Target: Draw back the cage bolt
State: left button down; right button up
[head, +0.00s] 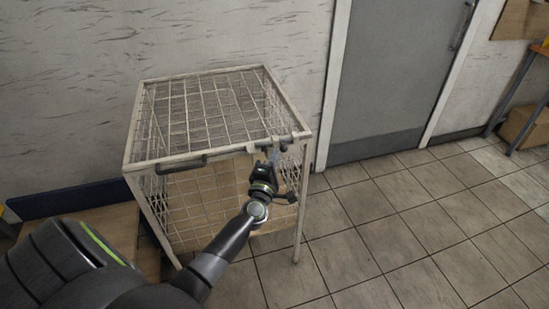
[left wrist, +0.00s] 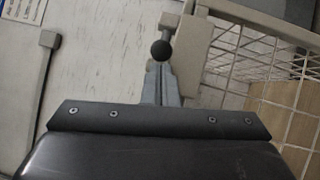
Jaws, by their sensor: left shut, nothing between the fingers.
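The wire cage has a cream frame (head: 200,74) and stands on the tiled floor in the middle of the head view. A pale bolt bar (head: 295,137) runs along the top front edge at its right corner. My left gripper (head: 274,158) is at that corner, just below the bar, and hides part of it. In the left wrist view its fingers (left wrist: 160,83) are shut with nothing between them. A black ball knob (left wrist: 162,50) shows right at the fingertips; I cannot tell whether they touch. My right gripper is not in view.
A dark handle (head: 182,163) sits on the cage's top front edge, left of my gripper. A grey door (head: 385,75) is behind on the right. The tiled floor (head: 390,230) to the right is clear. A cardboard box (head: 520,127) stands at the far right.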

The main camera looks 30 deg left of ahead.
pick_arm(q)
jog(key=w+d, duration=0.2)
jog(key=shift+w+d, duration=0.2)
jog(key=shift+w, duration=0.15)
dwell(0.4)
